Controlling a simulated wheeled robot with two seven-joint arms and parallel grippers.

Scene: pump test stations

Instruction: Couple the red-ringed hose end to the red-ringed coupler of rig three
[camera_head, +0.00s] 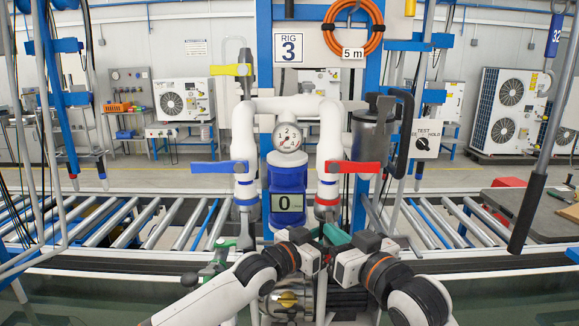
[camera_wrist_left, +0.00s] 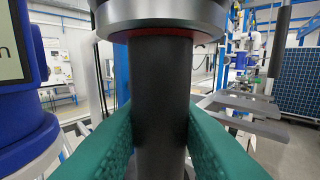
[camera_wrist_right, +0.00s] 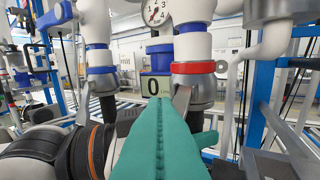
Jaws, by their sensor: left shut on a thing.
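The red-ringed coupler (camera_head: 327,202) hangs below the red-handled valve at the right of rig three. Its red ring and grey metal cup (camera_wrist_right: 193,90) show in the right wrist view. My left gripper (camera_wrist_left: 160,118) is shut on the black hose (camera_wrist_left: 160,80) just below the metal cup (camera_wrist_left: 165,15). The hose stands upright under the cup, with a thin red band at the cup's lower edge. The hose end is hidden there, so I cannot tell how deep it sits. My right gripper (camera_head: 337,235) has its green fingers (camera_wrist_right: 160,140) together, empty, near the hose.
The blue-ringed coupler (camera_head: 246,198) hangs at the left of the rig, beside the blue display showing 0 (camera_head: 287,201). A red lever (camera_head: 352,167) sits above the red-ringed coupler. A roller conveyor (camera_head: 150,222) runs behind. A grey canister (camera_head: 372,138) stands at the right.

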